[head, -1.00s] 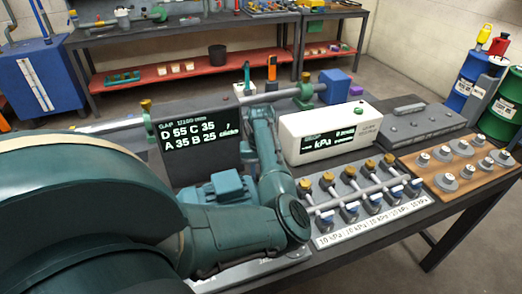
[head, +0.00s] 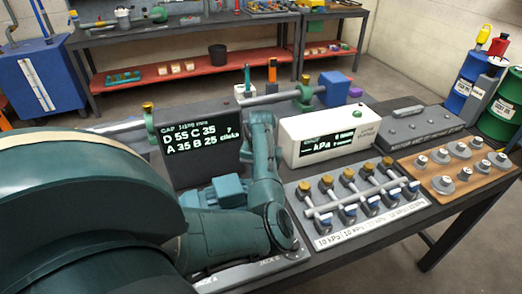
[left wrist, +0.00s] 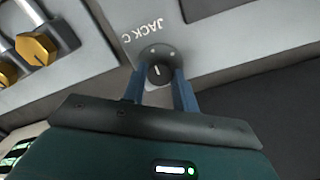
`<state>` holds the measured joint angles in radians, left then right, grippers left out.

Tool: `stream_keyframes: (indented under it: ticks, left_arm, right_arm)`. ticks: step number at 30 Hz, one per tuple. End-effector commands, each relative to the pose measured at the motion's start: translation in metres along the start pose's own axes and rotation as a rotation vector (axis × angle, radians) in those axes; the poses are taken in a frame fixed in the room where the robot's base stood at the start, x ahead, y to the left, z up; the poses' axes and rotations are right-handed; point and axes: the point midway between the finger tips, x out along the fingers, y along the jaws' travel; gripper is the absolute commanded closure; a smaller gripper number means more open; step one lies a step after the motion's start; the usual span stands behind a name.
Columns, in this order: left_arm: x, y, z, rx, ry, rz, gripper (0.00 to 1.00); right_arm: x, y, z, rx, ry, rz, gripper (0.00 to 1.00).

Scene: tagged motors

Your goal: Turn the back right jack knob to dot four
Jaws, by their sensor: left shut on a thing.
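In the left wrist view, my left gripper (left wrist: 160,92) has its two blue fingers on either side of a dark round knob (left wrist: 158,73) and is shut on it. The knob has a white pointer line and sits by the label JACK C (left wrist: 147,27) on a grey plate. Small pale dots show around the knob's collar. In the head view my left arm covers this knob and the gripper. A blue motor (head: 230,190) stands on the plate left of my forearm. A dark display (head: 200,145) behind it reads D 55, C 35, A 35, B 25. My right gripper is not in view.
A white kPa box (head: 325,138) stands right of my arm. A valve board with yellow knobs (head: 352,205) and a wooden board with grey pegs (head: 455,170) lie farther right. In the left wrist view yellow knobs (left wrist: 38,48) are close at left.

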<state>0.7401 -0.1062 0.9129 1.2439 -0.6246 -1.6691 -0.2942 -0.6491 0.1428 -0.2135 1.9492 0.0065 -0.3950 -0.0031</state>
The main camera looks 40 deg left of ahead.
Motion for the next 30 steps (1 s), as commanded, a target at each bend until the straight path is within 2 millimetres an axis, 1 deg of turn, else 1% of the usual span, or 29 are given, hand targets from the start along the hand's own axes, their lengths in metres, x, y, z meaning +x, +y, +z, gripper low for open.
stream_keyframes:
  ticks: [3,4,11,18,22,26,30]
  left_arm:
    - [-0.002,-0.001,-0.002,-0.002,0.008,-0.001,0.94]
    - [-0.002,-0.001,-0.002,-0.002,0.008,-0.001,0.69]
    - [-0.001,0.0,-0.001,-0.002,0.004,-0.001,0.5]
    - [-0.001,0.0,-0.001,-0.002,0.003,0.0,0.5]
    - [-0.009,0.0,-0.001,-0.002,0.005,-0.001,0.5]
    - [-0.031,0.0,-0.002,-0.003,0.009,0.0,0.5]
    - [-0.064,0.0,-0.002,-0.002,0.01,0.0,0.5]
  right_arm:
    - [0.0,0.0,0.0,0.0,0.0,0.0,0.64]
    - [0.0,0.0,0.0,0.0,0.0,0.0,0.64]
    - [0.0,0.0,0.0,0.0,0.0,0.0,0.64]
    - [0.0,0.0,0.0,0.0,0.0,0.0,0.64]
    - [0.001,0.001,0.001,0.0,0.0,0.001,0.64]
    - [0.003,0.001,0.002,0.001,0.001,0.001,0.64]
    - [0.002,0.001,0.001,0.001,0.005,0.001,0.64]
